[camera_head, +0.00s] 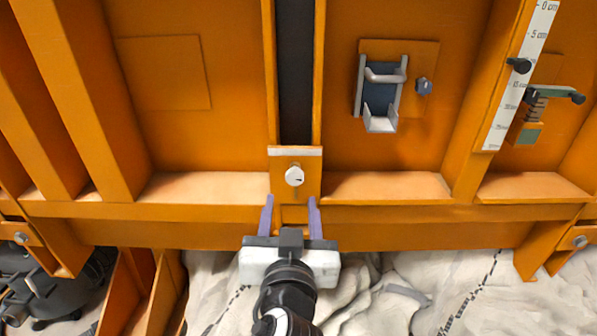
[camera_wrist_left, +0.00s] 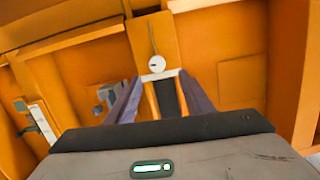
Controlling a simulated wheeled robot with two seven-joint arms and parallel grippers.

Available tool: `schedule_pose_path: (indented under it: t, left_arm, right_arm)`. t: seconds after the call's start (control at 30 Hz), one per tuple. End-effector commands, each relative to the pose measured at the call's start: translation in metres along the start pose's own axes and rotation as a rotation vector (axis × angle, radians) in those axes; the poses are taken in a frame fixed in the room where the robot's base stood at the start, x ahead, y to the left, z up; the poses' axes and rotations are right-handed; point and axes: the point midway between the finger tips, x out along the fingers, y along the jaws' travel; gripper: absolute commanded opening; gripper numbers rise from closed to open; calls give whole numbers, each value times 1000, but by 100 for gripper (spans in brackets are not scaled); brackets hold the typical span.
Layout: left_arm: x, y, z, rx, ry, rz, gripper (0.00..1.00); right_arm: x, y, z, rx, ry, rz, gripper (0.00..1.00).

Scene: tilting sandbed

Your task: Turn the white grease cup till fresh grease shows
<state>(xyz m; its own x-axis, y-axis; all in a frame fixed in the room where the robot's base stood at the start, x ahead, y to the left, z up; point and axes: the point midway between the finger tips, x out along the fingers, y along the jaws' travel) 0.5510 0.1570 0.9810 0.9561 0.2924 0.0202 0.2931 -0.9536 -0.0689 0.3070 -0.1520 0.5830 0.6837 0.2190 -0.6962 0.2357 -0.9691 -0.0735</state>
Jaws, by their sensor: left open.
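The white grease cup (camera_head: 294,176) is a small round white knob on an orange block (camera_head: 311,188) at the foot of a dark vertical channel. In the left wrist view the cup (camera_wrist_left: 156,64) shows beyond the fingertips, with a dark mark on its face. My left gripper (camera_head: 290,200) is open, with its two purple fingers pointing toward the block, one to each side below the cup. In the left wrist view my left gripper (camera_wrist_left: 165,82) is open, with nothing between its fingers. The cup looks apart from both fingers. My right gripper is not in view. I see no clear grease.
A white scale (camera_head: 521,75) with a black pointer stands farther right. An orange ledge (camera_head: 400,213) runs across under the cup. Crumpled pale sheeting (camera_head: 390,270) lies below.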

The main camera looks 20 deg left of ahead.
Motion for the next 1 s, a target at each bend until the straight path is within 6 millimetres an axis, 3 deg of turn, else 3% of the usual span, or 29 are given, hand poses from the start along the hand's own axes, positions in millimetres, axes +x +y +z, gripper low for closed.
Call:
schedule_pose_path:
  t: [0.1, 0.27, 0.7, 1.0]
  left_arm:
    - [-9, -3, -3, -172, -16, 35, 48]
    - [-6, -3, -4, -245, -24, 48, 48]
    - [69, 0, -3, -241, -23, 44, 48]
    - [91, 2, -1, -242, -24, 47, 48]
  right_arm:
    - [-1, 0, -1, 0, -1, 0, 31]
    - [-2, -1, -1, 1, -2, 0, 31]
    - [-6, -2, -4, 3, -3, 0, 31]
    - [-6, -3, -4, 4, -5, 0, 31]
